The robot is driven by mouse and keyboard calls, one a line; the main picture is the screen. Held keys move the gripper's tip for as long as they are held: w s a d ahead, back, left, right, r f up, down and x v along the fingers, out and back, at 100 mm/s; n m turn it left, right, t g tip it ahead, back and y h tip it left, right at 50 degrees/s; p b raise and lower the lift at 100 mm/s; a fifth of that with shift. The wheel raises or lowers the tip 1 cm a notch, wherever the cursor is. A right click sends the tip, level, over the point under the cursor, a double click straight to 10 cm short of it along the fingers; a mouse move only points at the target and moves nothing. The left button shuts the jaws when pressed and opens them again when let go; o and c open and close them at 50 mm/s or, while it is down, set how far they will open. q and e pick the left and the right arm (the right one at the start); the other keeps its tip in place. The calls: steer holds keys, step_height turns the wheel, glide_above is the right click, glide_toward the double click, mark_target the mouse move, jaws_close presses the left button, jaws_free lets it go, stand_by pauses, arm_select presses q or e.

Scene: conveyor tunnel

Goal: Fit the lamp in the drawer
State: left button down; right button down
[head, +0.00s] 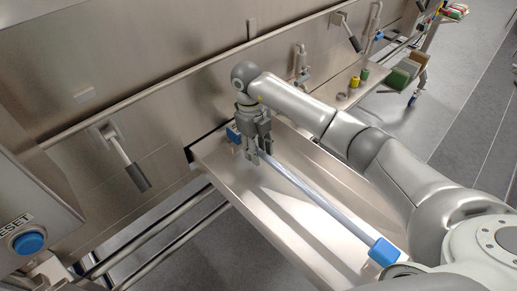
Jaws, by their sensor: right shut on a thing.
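The lamp (318,200) is a long clear tube with blue end caps. It lies lengthwise over the open steel drawer (287,232), with its near cap at the drawer's front right and its far cap by the panel opening. My right gripper (252,158) points down near the lamp's far end and is shut on the lamp. The gripper partly hides the tube there. I cannot tell whether the lamp touches the drawer floor. My left gripper is out of view.
A steel panel with a black-gripped lever (137,176) runs behind the drawer. A blue reset button (29,242) is at the lower left. Rails (160,240) run left of the drawer. A shelf with yellow and green items (366,74) stands at the back right.

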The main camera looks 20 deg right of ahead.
steer(key=shift+f+b, duration=1.7)
steer(key=shift+f, duration=0.5)
steer(key=c, duration=0.9)
jaws_free()
steer(key=shift+r, duration=0.1)
steer(key=r, duration=0.4)
steer(key=w+r, duration=0.1)
steer(key=r, duration=0.2)
steer(key=w+r, duration=0.1)
steer(key=r, duration=0.3)
steer(key=shift+a+r, duration=0.35)
